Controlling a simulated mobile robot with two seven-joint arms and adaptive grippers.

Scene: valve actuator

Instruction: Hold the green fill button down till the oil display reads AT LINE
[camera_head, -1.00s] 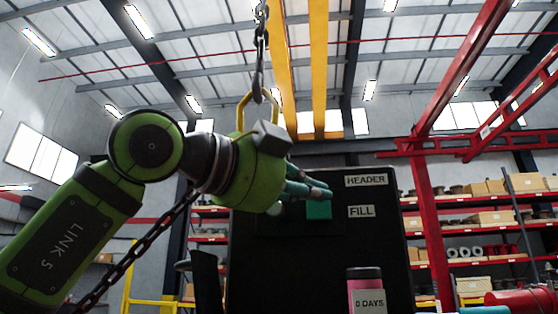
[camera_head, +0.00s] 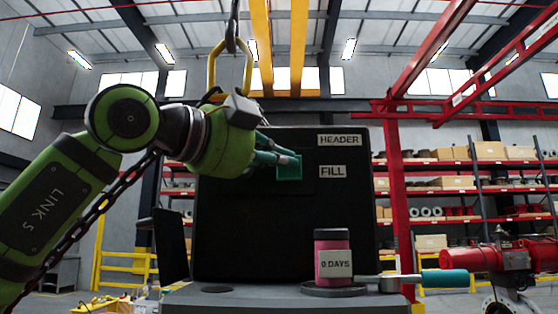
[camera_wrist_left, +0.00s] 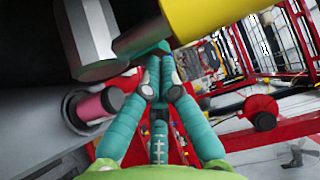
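The green fill button (camera_head: 290,172) is on a black upright panel (camera_head: 230,225), left of the white FILL label (camera_head: 332,171). My left gripper (camera_head: 291,160) reaches in from the left, its teal fingers drawn together and overlapping the button. In the left wrist view the shut fingertips (camera_wrist_left: 155,75) meet close to a green surface (camera_wrist_left: 147,52), probably the button; I cannot tell whether they touch it or whether it is pressed. No readable oil display shows in either view. My right gripper is not in view.
A lever with a teal grip (camera_head: 445,278) sticks out to the right. A chain and hook (camera_head: 231,35) hang above my left wrist. Red frames and loaded shelves stand behind.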

